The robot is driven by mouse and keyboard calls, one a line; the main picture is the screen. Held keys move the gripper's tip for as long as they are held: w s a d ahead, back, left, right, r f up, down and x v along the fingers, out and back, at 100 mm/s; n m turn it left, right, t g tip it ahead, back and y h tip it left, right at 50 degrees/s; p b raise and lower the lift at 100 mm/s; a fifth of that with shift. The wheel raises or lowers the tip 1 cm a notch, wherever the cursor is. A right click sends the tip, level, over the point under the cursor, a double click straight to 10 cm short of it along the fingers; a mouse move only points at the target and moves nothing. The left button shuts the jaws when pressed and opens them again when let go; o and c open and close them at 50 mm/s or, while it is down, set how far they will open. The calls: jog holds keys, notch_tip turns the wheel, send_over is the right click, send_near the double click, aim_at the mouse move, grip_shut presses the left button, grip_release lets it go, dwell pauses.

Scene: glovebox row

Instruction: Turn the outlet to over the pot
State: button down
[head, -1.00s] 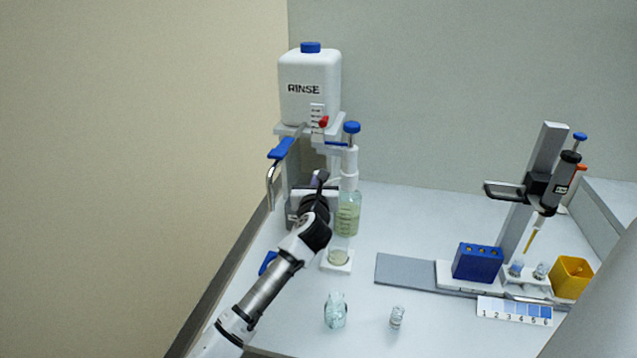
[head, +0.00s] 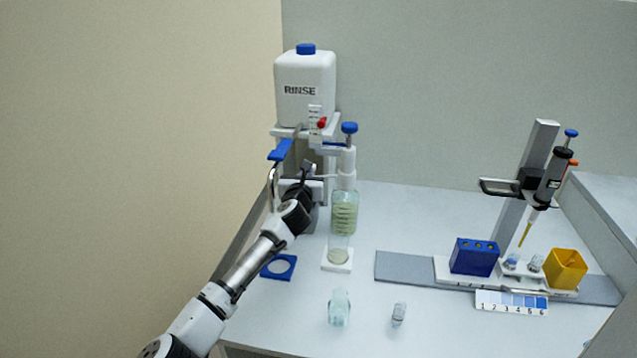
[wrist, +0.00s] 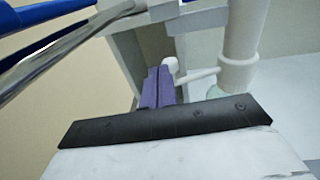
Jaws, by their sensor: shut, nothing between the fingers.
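The outlet (head: 325,177) is a thin white tube pointing left from the white pump on the pale green bottle (head: 344,213). In the wrist view the outlet (wrist: 200,75) ends in a rounded white tip close to my fingers. My gripper (head: 308,167) is shut and empty, left of the bottle; its purple fingers show in the wrist view (wrist: 158,88). I cannot tell whether they touch the outlet. A clear pot (head: 338,256) with pale contents stands on a white base in front of the bottle. The outlet's tip is left of this pot.
The white RINSE tank (head: 305,88) stands above on a bracket, with a blue lever (head: 280,150) and bent metal spout at left. A blue ring plate (head: 279,267), glass jar (head: 338,308) and vial (head: 398,314) stand in front. A pipette stand (head: 535,180) is at right.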

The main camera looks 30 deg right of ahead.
jog(key=shift+w+d, duration=0.3)
jog(key=shift+w, duration=0.5)
jog(key=shift+w+d, duration=0.3)
jog(key=shift+w, duration=0.5)
